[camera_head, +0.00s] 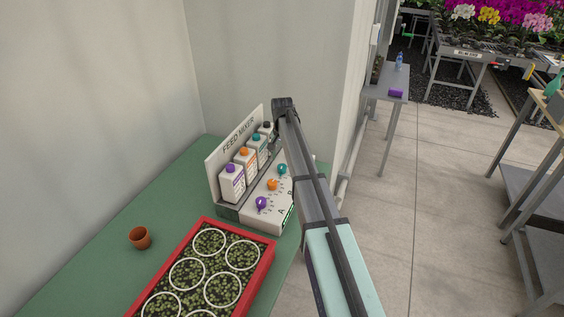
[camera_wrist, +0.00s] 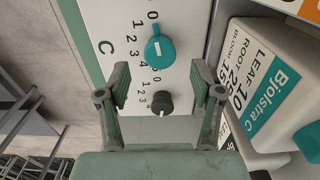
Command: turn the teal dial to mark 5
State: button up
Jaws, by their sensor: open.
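The teal dial (camera_wrist: 160,50) is on the white panel marked C, in the upper middle of the wrist view. A short white line on its cap runs roughly up and down the picture, with the 0 above it; I cannot tell its exact reading. It also shows in the head view (camera_head: 282,169), beside my arm. My gripper (camera_wrist: 160,88) is open and empty, its fingers spread left and right. A dark dial (camera_wrist: 162,102) appears between the fingers, and the teal dial lies just above them in the picture. I cannot tell the fingers' height over the panel.
The feed mixer (camera_head: 238,139) stands on the green bench (camera_head: 188,185). Its orange dial (camera_head: 272,185) and purple dial (camera_head: 261,203) are nearby. A white bottle (camera_wrist: 265,90) stands close right of the gripper. A red tray (camera_head: 267,258) and clay pot (camera_head: 140,238) are in front.

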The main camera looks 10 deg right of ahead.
aim_at(282, 166)
jog(key=shift+f+p, duration=0.35)
jog(key=shift+f, duration=1.5)
jog(key=shift+c, duration=0.3)
jog(key=c, duration=1.1)
